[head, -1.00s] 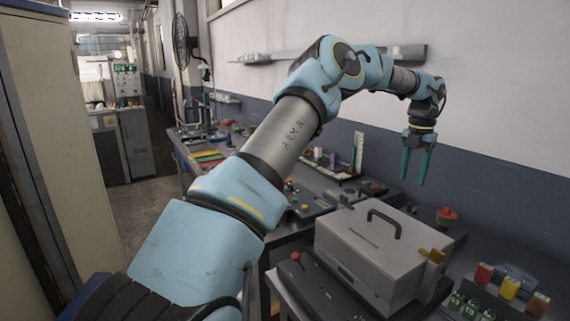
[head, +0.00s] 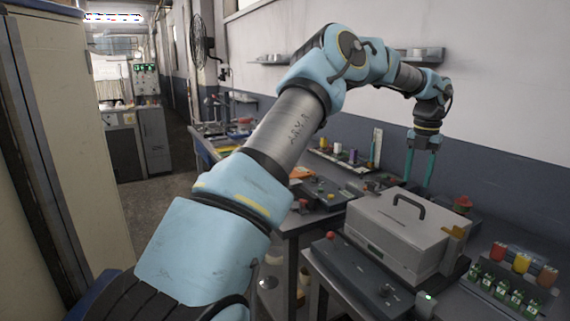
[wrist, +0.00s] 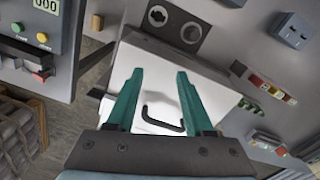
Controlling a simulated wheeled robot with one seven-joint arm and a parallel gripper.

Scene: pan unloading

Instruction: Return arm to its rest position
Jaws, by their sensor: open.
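My arm stretches from the lower left toward the upper right in the head view. My gripper (head: 420,166) hangs at its end, pointing down, with two teal fingers apart and nothing between them. It is above and behind a grey box (head: 408,232) with a dark carrying handle, clear of it in the picture. In the wrist view my gripper (wrist: 156,95) shows its fingers spread, with the pale box lid (wrist: 150,82) and its handle below.
A bench in front holds a dark control panel with a red button (head: 331,235), and red, yellow and orange containers (head: 521,263) at the right. A shelf (head: 290,59) is on the wall. A tall cabinet (head: 62,150) stands close on the left. An aisle floor (head: 160,205) is open.

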